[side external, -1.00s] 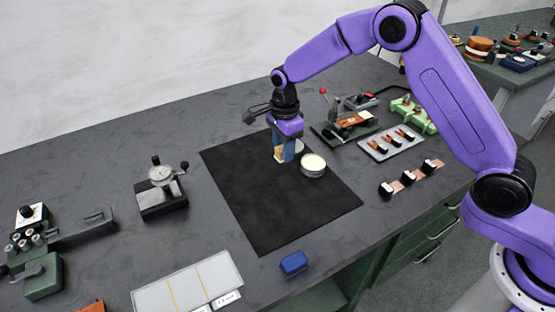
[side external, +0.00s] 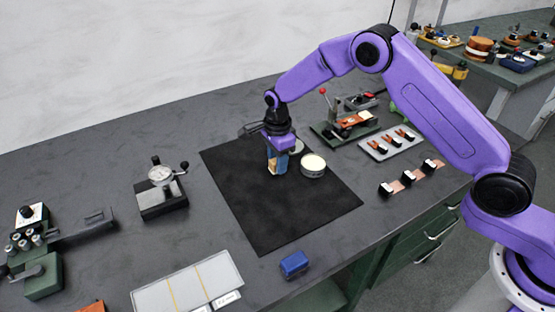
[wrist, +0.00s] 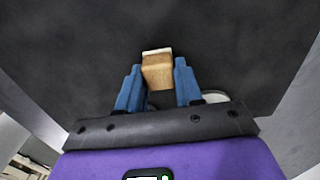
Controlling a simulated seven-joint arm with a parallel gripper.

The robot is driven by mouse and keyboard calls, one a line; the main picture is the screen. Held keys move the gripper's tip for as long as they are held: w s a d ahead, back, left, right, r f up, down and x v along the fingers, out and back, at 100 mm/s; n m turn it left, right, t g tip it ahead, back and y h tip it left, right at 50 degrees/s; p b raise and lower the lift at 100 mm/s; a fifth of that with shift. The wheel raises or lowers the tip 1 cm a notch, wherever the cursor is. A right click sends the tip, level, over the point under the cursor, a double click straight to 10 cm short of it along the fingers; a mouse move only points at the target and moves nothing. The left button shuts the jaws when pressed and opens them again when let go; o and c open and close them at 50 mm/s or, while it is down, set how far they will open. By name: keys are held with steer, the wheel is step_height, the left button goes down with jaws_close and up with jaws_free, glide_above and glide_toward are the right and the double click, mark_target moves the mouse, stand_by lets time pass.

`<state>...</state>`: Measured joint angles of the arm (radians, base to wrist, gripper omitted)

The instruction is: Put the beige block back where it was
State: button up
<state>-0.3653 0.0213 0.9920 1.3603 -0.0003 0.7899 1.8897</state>
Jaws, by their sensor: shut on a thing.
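The beige block (wrist: 157,70) is held between the blue fingertips of my gripper (wrist: 158,80) in the wrist view. In the side external view, the block (side external: 271,167) shows at the fingers of my gripper (side external: 277,166), over the black mat (side external: 262,218). My gripper points down and is shut on the block. I cannot tell whether the block's underside touches the mat.
A round tin (side external: 313,166) with a pale top stands close to the right of my gripper. A pale disc (side external: 298,147), partly hidden, lies behind my gripper. A blue block (side external: 294,264) lies beyond the mat's front edge. The front of the mat is clear.

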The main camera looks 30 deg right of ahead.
steer(key=o, duration=0.9)
steer(key=shift+f, duration=0.1)
steer(key=shift+o, duration=0.2)
step_height(320, 180, up, 12)
steer(key=shift+r, duration=0.2)
